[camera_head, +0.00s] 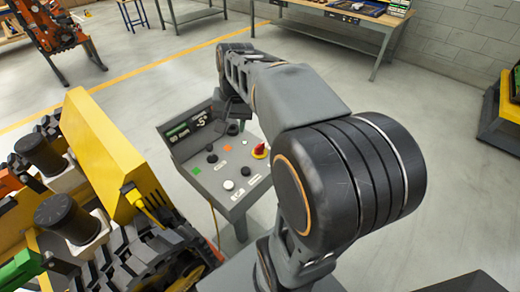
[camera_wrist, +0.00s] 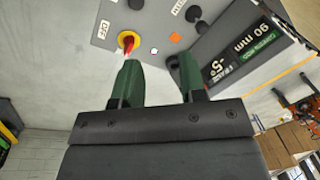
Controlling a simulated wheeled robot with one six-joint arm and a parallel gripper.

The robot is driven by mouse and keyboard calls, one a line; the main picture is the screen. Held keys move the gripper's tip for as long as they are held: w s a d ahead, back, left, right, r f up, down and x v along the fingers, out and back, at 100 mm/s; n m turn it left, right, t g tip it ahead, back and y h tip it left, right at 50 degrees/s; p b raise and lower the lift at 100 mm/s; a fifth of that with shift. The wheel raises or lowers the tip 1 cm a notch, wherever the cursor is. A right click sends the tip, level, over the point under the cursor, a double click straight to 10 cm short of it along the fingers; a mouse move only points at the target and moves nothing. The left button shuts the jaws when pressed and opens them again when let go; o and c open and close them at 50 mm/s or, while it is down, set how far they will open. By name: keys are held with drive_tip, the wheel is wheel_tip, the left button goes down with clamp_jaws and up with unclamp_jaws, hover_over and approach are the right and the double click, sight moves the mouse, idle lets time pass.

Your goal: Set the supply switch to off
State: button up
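The control panel (camera_head: 222,160) stands on a post in the middle of the head view. A red rotary handle on a yellow base, which looks like the supply switch (camera_head: 259,151), sits at its right edge. It also shows in the wrist view (camera_wrist: 128,41), with a white label beside it that seems to read OFF. Its exact setting is hard to tell. My gripper (camera_wrist: 158,75) is open and empty, with two green fingers apart. The left finger's tip is close to the red handle in the picture; contact cannot be told. In the head view my arm hides most of the gripper.
Black knobs (camera_wrist: 193,14) and small coloured buttons share the panel. A raised dark display block (camera_wrist: 235,55) stands at the panel's side. A tracked carrier with a yellow plate (camera_head: 105,155) stands left of the panel.

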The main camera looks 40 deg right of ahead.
drive_tip(key=w+d+f+m+g+y+b, duration=0.1)
drive_tip(key=w+d+f+m+b, duration=0.2)
drive_tip(key=d, duration=0.4)
drive_tip(key=m+g+y, duration=0.1)
drive_tip(key=m+y, duration=0.2)
drive_tip(key=m, duration=0.3)
approach(260, 145)
drive_tip(key=x, duration=1)
drive_tip(key=shift+f+b, duration=0.25)
drive_tip(key=shift+b, duration=0.15)
clamp_jaws()
